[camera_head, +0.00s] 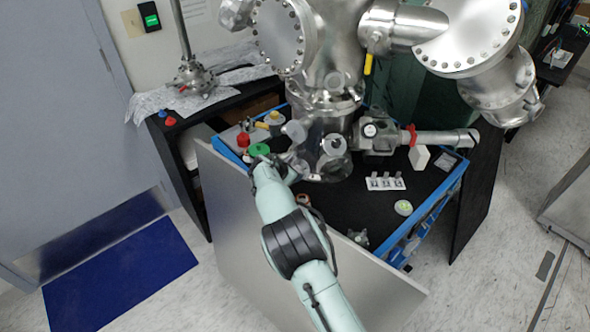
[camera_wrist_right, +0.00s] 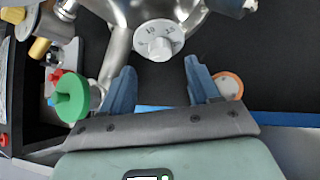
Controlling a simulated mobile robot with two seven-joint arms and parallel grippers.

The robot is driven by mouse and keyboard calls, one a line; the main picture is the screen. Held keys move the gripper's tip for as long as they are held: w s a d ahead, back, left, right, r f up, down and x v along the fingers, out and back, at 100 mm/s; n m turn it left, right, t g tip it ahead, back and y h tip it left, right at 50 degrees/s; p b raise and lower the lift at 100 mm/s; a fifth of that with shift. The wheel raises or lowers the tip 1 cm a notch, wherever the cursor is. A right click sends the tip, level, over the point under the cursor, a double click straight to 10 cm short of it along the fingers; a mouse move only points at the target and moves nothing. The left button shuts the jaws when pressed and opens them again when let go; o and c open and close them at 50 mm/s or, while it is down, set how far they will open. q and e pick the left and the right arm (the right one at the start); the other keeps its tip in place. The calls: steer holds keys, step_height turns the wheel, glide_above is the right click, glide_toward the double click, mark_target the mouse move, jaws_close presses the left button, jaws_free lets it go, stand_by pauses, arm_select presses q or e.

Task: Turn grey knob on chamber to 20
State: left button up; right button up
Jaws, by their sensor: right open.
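The metal chamber (camera_head: 325,110) stands on the black bench top. In the right wrist view, a grey knob (camera_wrist_right: 160,50) with a pale numbered dial faces the camera at the top centre; its exact setting is too small to read surely. What looks like the same knob and dial shows on the chamber's front in the head view (camera_head: 333,147). My right gripper (camera_wrist_right: 163,88) is open and empty, its blue fingers apart, with the knob beyond them and roughly between them. In the head view my right gripper (camera_head: 274,166) is left of the knob, partly hidden by its wrist.
A green knob (camera_wrist_right: 71,97) is close to the left finger. A round orange-rimmed part (camera_wrist_right: 229,85) lies near the right finger. White labelled blocks (camera_head: 386,182) and a small round pale item (camera_head: 403,208) lie on the bench top (camera_head: 350,205). A blue mat (camera_head: 118,276) lies on the floor.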

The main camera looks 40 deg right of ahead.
mark_target(298, 170)
steer(key=x, duration=0.5)
steer(key=shift+w+d+f+p, duration=0.1)
steer(key=shift+d+f+p, duration=0.1)
steer(key=shift+p, duration=0.15)
steer(key=c, duration=1)
